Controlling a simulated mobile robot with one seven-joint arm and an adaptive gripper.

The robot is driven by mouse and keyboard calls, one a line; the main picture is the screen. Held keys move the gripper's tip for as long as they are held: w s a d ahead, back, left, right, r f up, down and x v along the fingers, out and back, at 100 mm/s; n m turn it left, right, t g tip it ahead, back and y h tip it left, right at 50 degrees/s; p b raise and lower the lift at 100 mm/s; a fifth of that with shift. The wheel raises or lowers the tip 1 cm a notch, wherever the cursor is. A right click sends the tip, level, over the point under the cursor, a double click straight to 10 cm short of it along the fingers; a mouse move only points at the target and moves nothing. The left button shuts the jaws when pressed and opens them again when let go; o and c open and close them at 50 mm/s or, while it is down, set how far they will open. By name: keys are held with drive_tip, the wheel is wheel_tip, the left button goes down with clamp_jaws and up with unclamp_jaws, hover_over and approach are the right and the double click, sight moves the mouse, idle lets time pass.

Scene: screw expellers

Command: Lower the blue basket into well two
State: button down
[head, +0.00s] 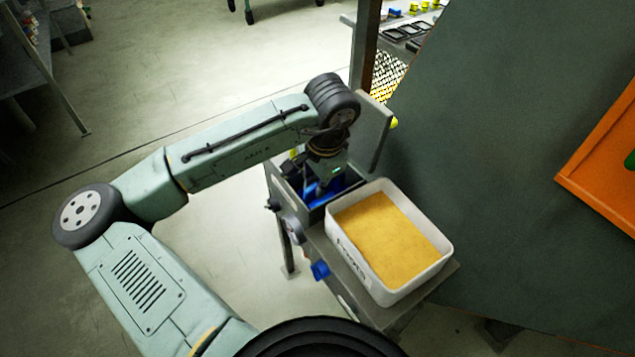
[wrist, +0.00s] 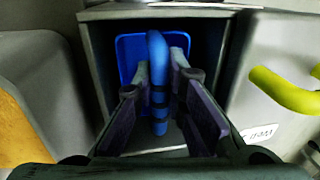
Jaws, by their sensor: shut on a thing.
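The blue basket (wrist: 128,60) shows in the wrist view as a blue panel with a thick upright blue handle (wrist: 158,55). My gripper (wrist: 160,85) is shut on the handle, one dark finger on each side. The basket is within the walls of an open grey metal well (wrist: 215,65). In the head view, my gripper (head: 322,187) points down into the well, with part of the blue basket (head: 343,181) showing beside it. The basket's underside is hidden, so I cannot tell whether it touches the bottom. I cannot read a well number.
A white tub (head: 436,270) of yellow-brown material stands close beside the well. A blue knob (head: 320,270) is on the front of the unit. A raised grey panel (head: 375,125) stands behind the well. The wrist view shows a yellow-green handle (wrist: 285,92) to the right.

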drive_tip(key=shift+f, duration=0.8)
idle(0.5)
drive_tip(key=c, duration=1.6)
unclamp_jaws()
drive_tip(key=shift+o, duration=0.3)
drive_tip(key=o, duration=0.4)
wheel_tip(320, 180, up, 10)
drive_tip(key=p, duration=0.8)
drive_tip(key=shift+r+p, duration=0.1)
drive_tip(key=shift+p, duration=0.25)
